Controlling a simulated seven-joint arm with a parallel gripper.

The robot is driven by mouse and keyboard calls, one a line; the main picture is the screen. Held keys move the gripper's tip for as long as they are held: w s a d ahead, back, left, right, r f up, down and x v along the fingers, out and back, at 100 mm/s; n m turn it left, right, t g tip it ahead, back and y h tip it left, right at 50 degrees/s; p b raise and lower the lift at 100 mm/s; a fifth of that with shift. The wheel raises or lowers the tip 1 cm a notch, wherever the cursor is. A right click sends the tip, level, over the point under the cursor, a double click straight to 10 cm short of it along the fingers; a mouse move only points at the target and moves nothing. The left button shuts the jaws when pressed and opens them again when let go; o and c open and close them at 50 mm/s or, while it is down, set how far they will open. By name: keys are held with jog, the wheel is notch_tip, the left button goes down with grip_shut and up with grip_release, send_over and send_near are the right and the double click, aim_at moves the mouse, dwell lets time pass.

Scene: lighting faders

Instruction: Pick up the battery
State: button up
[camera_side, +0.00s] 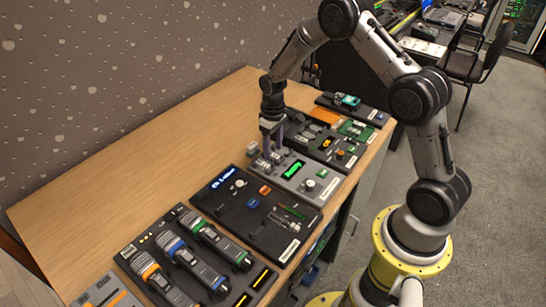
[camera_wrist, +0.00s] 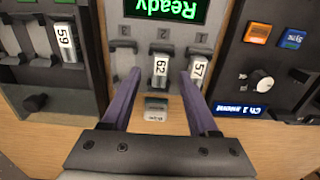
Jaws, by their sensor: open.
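No object in either view can be told for certain as the battery. My gripper (camera_side: 271,130) is over the grey fader panel (camera_side: 322,176) with the green display, pointing down. In the wrist view my gripper (camera_wrist: 160,74) is open, its two purple-grey fingers spread. A pale fader cap marked 62 (camera_wrist: 160,68) sits between the fingertips, with no clear grip on it. A cap marked 57 (camera_wrist: 198,68) is just beside the right finger. A small silver block with a label (camera_wrist: 156,108) lies between the fingers, nearer the gripper body.
A green display (camera_wrist: 166,10) shows "Ready" upside down. Dark panels stand close on both sides, one with a cap marked 59 (camera_wrist: 66,42), the other with a knob (camera_wrist: 262,80). Several handheld devices (camera_side: 185,262) lie at the front. The wooden tabletop (camera_side: 130,175) is clear at left.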

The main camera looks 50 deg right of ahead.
jog(key=shift+f, duration=0.95)
grip_shut()
